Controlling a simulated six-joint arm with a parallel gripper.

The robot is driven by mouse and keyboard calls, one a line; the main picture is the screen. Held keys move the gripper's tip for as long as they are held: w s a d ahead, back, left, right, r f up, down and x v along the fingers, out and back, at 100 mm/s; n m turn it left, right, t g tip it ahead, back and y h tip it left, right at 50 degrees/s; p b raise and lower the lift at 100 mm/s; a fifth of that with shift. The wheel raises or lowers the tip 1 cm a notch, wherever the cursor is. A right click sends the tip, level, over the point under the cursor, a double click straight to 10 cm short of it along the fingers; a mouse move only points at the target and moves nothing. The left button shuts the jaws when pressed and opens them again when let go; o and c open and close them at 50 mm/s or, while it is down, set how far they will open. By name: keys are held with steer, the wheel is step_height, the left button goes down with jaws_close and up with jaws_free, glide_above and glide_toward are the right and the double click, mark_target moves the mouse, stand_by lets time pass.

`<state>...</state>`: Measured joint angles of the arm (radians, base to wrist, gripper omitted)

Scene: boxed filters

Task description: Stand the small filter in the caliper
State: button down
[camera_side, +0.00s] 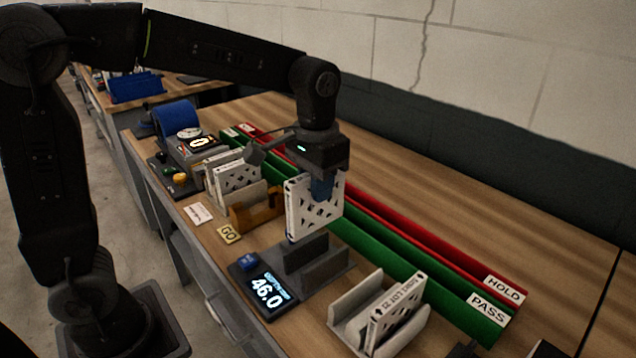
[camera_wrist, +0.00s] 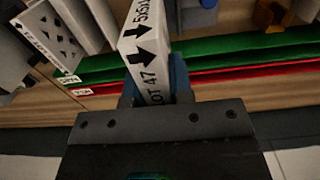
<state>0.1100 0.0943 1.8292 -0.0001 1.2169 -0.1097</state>
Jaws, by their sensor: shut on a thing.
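My gripper (camera_side: 322,188) is shut on a white boxed filter (camera_side: 298,212) with dark cut-outs in its face. In the wrist view the filter (camera_wrist: 143,45) stands between the blue fingers (camera_wrist: 155,92), with arrows, "LOT 47" and a partly cut-off size on its edge. The grey caliper (camera_side: 325,266) has upright jaw plates and a display (camera_side: 266,289) reading 46.0. The held filter is upright, with its lower edge at about the top of the jaws. I cannot tell whether it touches them or has entered the gap.
A pale cradle (camera_side: 345,318) holds another filter (camera_side: 394,322) at the front. More filters (camera_side: 236,176) stand in a rack behind an orange-brown block (camera_side: 258,211). Green PASS (camera_side: 400,268) and red HOLD (camera_side: 430,245) rails run behind the caliper. Bare wood lies beyond them.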

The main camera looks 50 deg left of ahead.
mark_target(316, 228)
steer(key=shift+f, duration=2.25)
steer(key=shift+f, duration=0.3)
steer(key=shift+f, duration=0.35)
steer(key=shift+f, duration=0.35)
steer(key=shift+f, duration=0.25)
steer(key=shift+f, duration=0.2)
steer(key=shift+f, duration=0.35)
steer(key=shift+f, duration=0.35)
steer(key=shift+f, duration=0.35)
